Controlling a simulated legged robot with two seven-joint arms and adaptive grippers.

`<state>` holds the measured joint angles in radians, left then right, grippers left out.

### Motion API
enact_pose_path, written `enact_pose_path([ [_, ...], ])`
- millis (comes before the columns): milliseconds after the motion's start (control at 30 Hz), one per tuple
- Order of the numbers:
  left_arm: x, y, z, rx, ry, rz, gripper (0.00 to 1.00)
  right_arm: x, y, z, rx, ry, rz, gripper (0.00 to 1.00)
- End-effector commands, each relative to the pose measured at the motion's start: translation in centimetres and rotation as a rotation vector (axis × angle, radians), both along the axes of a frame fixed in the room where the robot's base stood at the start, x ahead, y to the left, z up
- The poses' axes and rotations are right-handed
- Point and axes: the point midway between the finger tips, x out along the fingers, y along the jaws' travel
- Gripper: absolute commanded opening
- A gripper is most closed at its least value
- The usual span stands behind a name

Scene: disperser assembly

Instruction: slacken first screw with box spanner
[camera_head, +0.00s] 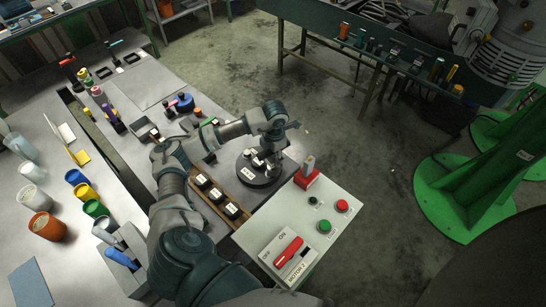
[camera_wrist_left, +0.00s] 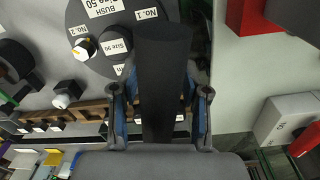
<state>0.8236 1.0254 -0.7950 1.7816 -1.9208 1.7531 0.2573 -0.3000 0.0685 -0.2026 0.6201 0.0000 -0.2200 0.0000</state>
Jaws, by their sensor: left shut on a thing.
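A dark round disc (camera_head: 246,178) with white labels lies on the bench in the head view. In the left wrist view the disc (camera_wrist_left: 80,17) carries labels such as "No. 1", "No. 2" and "BUSH". A white hexagonal screw head (camera_wrist_left: 83,48) with a yellow mark sits by the "No. 2" label. My left gripper (camera_head: 273,163) is over the right part of the disc. In the wrist view my left gripper (camera_wrist_left: 159,105) is shut on a dark spanner (camera_wrist_left: 160,75), which reaches over the disc by "No. 1". Its far end hides any screw there. My right gripper is not in view.
A wooden rack (camera_head: 219,203) with dark labelled blocks stands close to the disc. A red holder (camera_head: 306,180) and a control panel (camera_head: 290,235) with buttons and a red switch lie to the right. Cups and tools crowd the left bench.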

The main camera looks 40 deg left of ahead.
Motion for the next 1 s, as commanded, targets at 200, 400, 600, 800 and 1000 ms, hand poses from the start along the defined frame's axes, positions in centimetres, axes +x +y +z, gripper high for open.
enact_pose_path([
  [200,0.0,0.4,0.0,-0.002,-0.003,0.001,0.00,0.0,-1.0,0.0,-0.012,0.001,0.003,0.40],
  [400,0.0,1.2,-0.1,-0.008,-0.002,0.005,0.00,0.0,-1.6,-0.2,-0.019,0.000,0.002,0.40],
  [600,0.0,1.7,-0.1,-0.013,-0.001,0.005,0.00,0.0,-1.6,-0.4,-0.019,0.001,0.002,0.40],
  [800,0.0,1.9,0.0,-0.014,-0.001,0.005,0.00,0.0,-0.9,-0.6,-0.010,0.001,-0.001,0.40],
  [1000,0.0,1.9,0.1,-0.015,0.000,0.005,0.00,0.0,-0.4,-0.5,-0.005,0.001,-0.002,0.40],
])
